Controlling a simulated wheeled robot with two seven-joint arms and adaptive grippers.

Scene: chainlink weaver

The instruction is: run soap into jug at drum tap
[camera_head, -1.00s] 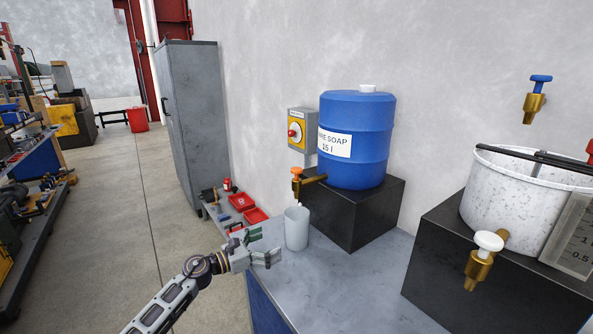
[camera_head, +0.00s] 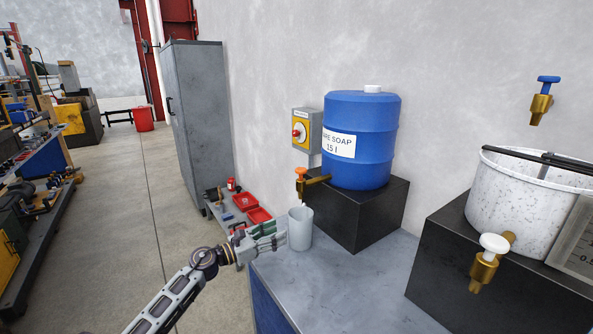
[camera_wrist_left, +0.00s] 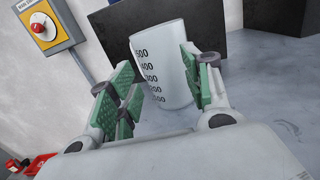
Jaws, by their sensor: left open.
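The jug (camera_head: 300,232), a pale cup with a dark measuring scale, stands upright on the grey bench below the drum tap (camera_head: 301,185), a brass tap with an orange handle. My left gripper (camera_head: 274,237) is open at the jug's left side. In the left wrist view the jug (camera_wrist_left: 160,55) shows between and beyond the green-padded fingers (camera_wrist_left: 160,88); I cannot tell if they touch it. The jug's inside is hidden. My right gripper is not in view.
A black block (camera_head: 375,215) stands close to the jug's right. A white speckled bucket (camera_head: 515,205) with a white-handled tap (camera_head: 486,262) is further right. A grey switch box (camera_head: 306,130) is on the wall. The bench front (camera_head: 345,295) is clear.

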